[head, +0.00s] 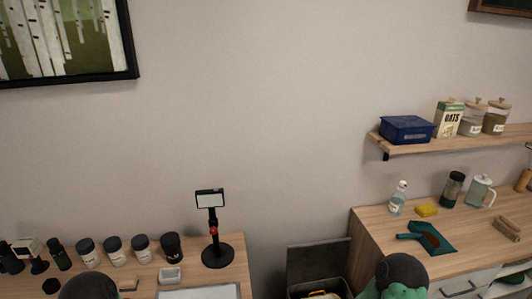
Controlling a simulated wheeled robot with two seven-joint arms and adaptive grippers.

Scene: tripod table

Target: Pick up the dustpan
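A teal dustpan (443,245) lies on the wooden counter at the right in the head view. Its short handle points left, and a dark brownish patch shows in its middle; I cannot tell what that patch is. Dark rounded parts of my own arms show at the bottom edge, one at the left and one just below and left of the dustpan. Neither gripper's fingers are in view.
On the right counter (380,236) are a spray bottle (398,198), yellow sponge (427,211), dark tumbler (452,190), glass jug (480,191) and wooden brush-like item (507,229). A shelf (400,148) hangs above. A left table holds jars and a black stand (215,256).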

